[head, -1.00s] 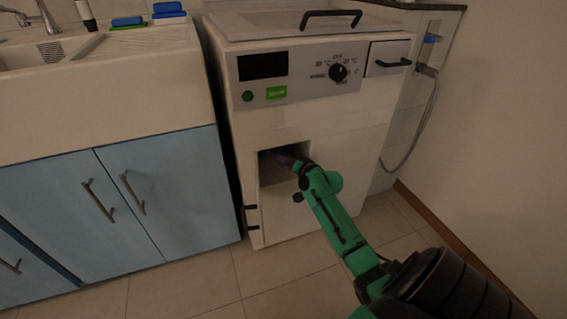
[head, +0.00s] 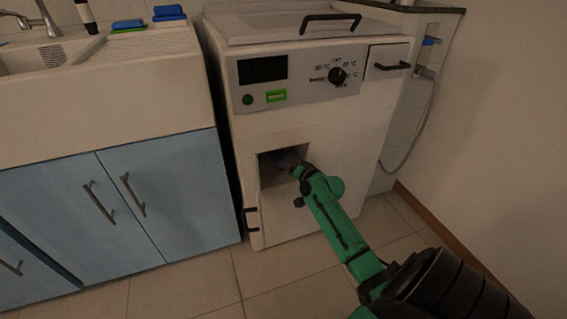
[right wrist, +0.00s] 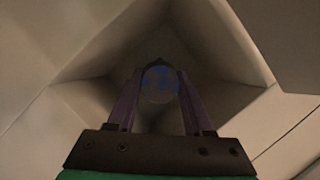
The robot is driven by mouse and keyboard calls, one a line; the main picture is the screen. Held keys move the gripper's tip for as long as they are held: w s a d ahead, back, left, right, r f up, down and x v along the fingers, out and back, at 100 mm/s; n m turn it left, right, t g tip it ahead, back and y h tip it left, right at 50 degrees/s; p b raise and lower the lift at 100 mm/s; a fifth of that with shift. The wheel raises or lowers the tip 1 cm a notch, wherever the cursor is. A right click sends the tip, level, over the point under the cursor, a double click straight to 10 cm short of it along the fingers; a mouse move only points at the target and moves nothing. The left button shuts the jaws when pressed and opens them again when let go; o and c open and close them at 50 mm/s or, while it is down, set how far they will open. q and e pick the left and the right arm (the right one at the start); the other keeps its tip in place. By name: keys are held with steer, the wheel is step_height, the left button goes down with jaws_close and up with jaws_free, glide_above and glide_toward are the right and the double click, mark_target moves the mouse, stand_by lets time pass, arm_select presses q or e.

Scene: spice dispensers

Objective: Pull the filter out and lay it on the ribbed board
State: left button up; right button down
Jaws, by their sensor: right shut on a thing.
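The filter (right wrist: 160,84) shows in the right wrist view as a round, dark blue face between the fingers of my right gripper. My right gripper (head: 286,161) reaches into the square opening low on the front of the white machine (head: 305,120) and is shut on the filter. The rest of the filter is hidden inside the dim recess. The ribbed board appears to be the pale ribbed surface (head: 150,42) beside the sink at upper left; its ribs are faint. My left gripper is not in view.
The opening's walls (right wrist: 95,50) surround my right gripper closely. The tiled floor is clear.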

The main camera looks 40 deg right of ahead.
steer(key=shift+s+a+r+p, duration=0.1)
steer(key=shift+s+a+p, duration=0.1)
steer(key=shift+s+p, duration=0.35)
steer(key=shift+s+a+f+p, duration=0.1)
steer(key=shift+s+a+p, duration=0.2)
steer(key=shift+s, duration=0.5)
steer(key=shift+s+a+r+p, duration=0.1)
steer(key=shift+s+a+p, duration=0.05)
steer(key=shift+s+p, duration=0.45)
steer(key=shift+s+a+p, duration=0.25)
steer(key=shift+s+p, duration=0.05)
steer(key=shift+s, duration=0.4)
steer(key=shift+s+a+p, duration=0.25)
steer(key=shift+s, duration=0.45)
steer(key=s, duration=0.2)
steer(key=s+a+p, duration=0.1)
steer(key=shift+s+a+p, duration=0.15)
steer(key=shift+s+p, duration=0.15)
steer(key=shift+s, duration=0.1)
